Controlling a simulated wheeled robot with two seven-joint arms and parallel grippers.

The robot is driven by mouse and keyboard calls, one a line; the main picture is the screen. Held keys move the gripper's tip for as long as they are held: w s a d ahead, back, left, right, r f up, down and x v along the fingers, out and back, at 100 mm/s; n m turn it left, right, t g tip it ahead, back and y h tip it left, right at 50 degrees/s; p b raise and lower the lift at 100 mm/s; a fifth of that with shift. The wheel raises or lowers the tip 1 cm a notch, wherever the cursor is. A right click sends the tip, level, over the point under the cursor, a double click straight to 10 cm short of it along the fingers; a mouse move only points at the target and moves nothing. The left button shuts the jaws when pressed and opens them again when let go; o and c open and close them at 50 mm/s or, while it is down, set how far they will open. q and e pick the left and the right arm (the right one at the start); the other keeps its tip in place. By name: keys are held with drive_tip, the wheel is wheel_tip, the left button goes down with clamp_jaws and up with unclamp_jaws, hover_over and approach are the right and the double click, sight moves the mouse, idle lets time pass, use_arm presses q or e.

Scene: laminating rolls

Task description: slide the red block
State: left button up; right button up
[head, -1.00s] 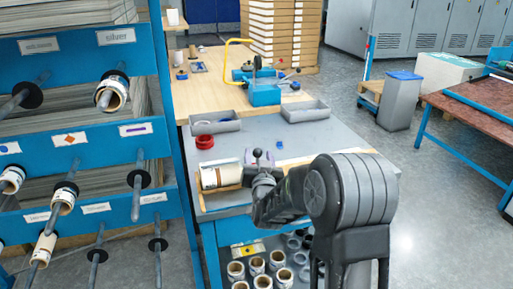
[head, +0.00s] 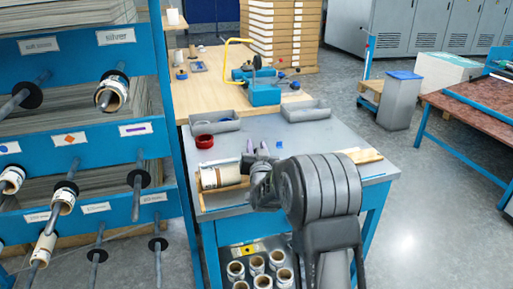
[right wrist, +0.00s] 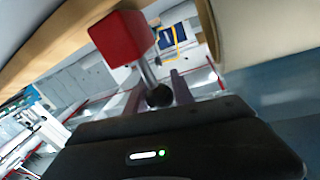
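The red block (right wrist: 118,40) shows in the right wrist view, beside a pale wooden edge. A metal rod with a black ball knob (right wrist: 159,95) comes down from near it. My right gripper (right wrist: 158,84) has its two purplish fingers on either side of the knob; blur hides whether they touch it. In the head view my right gripper (head: 257,147) is over the grey worktop (head: 325,140), at the right end of a white-and-tan roll (head: 220,176). My arm and gripper hide the red block and knob there. My left gripper is not in view.
A blue device with a yellow handle (head: 262,92) stands farther back. A blue rack with rolls (head: 100,135) closes off the left. The worktop's right part is mostly clear.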

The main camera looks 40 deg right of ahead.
clamp_jaws()
idle(0.9)
